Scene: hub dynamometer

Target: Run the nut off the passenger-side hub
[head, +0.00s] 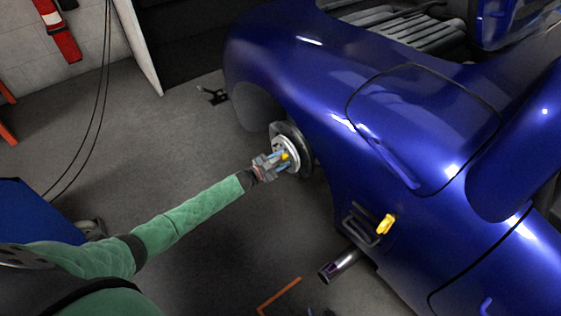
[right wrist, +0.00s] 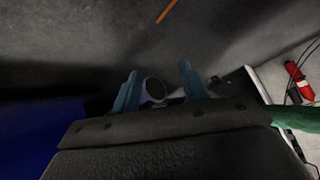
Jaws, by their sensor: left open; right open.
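The hub (head: 291,145), a pale disc with a dark rim, sits in the open front wheel arch of the blue car. A small yellow piece at its centre (head: 285,156) looks like the nut. My left gripper (head: 280,158) reaches it on a green-sleeved arm. Its blue fingers are open around or just beside the yellow piece; I cannot tell if they touch it. In the right wrist view my right gripper (right wrist: 159,70) is open, its blue fingers apart with nothing held.
A side exhaust pipe (head: 338,267) sticks out under the car. A yellow piece (head: 386,224) sits at the side vent. A blue box (head: 32,212) stands at left and a red extinguisher (head: 60,30) hangs on the wall. The floor beside the hub is mostly clear.

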